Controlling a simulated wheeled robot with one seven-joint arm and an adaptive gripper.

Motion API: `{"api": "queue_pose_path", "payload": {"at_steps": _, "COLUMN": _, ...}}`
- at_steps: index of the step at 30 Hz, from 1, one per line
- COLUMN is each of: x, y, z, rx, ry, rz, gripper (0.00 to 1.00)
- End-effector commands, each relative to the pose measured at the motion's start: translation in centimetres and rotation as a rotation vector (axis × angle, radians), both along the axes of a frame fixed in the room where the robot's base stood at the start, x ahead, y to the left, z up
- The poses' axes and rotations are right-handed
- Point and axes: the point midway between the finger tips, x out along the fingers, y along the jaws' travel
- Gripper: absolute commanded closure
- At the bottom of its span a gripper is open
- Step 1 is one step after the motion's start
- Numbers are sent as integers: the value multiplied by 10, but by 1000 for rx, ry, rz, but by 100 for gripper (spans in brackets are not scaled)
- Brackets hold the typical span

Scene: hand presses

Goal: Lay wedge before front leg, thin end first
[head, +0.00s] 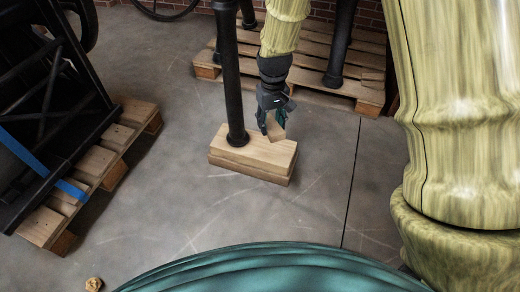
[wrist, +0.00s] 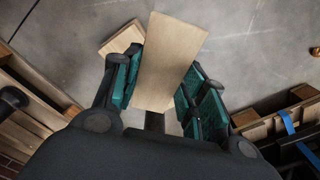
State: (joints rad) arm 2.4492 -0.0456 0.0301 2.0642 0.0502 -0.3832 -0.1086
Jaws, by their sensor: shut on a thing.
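The wedge is a pale wooden piece (wrist: 174,55) gripped between the teal finger pads of my gripper (wrist: 160,98) in the wrist view. It sticks out past the fingertips. In the head view only a small part of the wedge (head: 276,131) shows below my gripper (head: 271,124). The black front leg (head: 231,75) stands upright on a layered wooden block (head: 252,163) on the floor. My gripper points down just right of the leg's foot, over the block's back right part. I cannot tell whether the wedge touches the block.
A pallet (head: 350,88) with black legs on it stands behind. Another pallet (head: 105,165) at the left bears a black press with a blue strap (head: 40,160). Bare concrete floor (head: 325,170) lies to the right of the block. A small brown lump (head: 94,284) lies at the lower left.

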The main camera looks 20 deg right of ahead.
Motion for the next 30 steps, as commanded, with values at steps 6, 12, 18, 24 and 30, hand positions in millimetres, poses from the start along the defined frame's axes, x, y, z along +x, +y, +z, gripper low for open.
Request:
{"api": "queue_pose_path", "payload": {"at_steps": 6, "x": 17, "y": -30, "z": -63, "rx": 6, "ry": 2, "rz": 228, "gripper": 82}}
{"api": "queue_pose_path", "payload": {"at_steps": 12, "x": 26, "y": -61, "z": -124, "rx": 6, "ry": 0, "rz": 448, "gripper": 82}}
{"api": "queue_pose_path", "payload": {"at_steps": 18, "x": 26, "y": -94, "z": -184, "rx": 3, "ry": -1, "rz": 657, "gripper": 82}}
{"api": "queue_pose_path", "payload": {"at_steps": 24, "x": 20, "y": -120, "z": -226, "rx": -1, "ry": 0, "rz": 803, "gripper": 82}}
{"api": "queue_pose_path", "payload": {"at_steps": 30, "x": 21, "y": -128, "z": -243, "rx": -4, "ry": -2, "rz": 861, "gripper": 82}}
